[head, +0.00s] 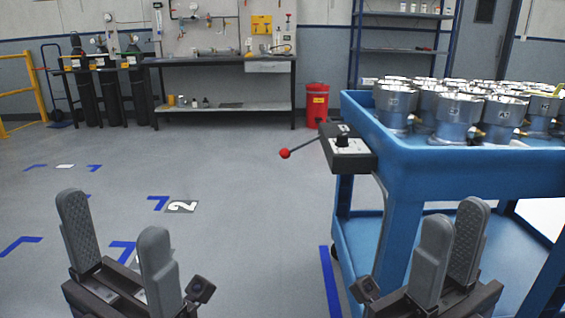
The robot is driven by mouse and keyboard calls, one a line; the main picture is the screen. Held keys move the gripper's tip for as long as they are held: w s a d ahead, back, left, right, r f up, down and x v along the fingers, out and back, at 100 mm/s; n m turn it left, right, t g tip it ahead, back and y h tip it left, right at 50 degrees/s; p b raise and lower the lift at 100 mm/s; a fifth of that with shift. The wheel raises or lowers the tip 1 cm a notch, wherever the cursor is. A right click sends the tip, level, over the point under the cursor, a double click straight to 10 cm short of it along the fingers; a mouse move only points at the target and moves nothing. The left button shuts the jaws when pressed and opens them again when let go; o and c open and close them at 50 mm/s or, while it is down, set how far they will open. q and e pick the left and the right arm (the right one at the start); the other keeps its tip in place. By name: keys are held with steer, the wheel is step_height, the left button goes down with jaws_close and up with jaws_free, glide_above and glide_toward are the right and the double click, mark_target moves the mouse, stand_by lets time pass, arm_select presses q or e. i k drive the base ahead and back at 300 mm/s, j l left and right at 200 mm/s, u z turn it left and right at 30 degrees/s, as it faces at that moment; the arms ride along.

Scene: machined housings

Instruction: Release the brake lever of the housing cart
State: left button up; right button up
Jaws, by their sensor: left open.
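The blue housing cart (408,192) stands at the right with several silver machined housings (457,117) on its top. The brake lever (301,144) is a thin dark rod with a red ball knob (285,153). It sticks out to the left from a dark box (348,160) on the cart's near left corner, its knob end lower. My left gripper (113,240) is open and empty at the lower left, well apart from the lever. My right gripper (452,245) is in front of the cart, below the box; its fingers overlap in view and the gap between them is unclear.
Floor between my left gripper and the cart is clear, with blue tape marks and a number 2 marker (181,206). A workbench (225,62), a red bin (317,105), gas cylinders (110,95) and a yellow rail (20,90) stand at the back.

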mark_target(285, 153)
steer(key=i+j+u, duration=0.15)
steer(key=i+j, duration=0.15)
steer(key=i+j+u, duration=0.15)
steer(key=i, duration=0.25)
steer(key=i+j+u, duration=0.15)
steer(key=i, duration=0.25)
steer(key=j, duration=0.1)
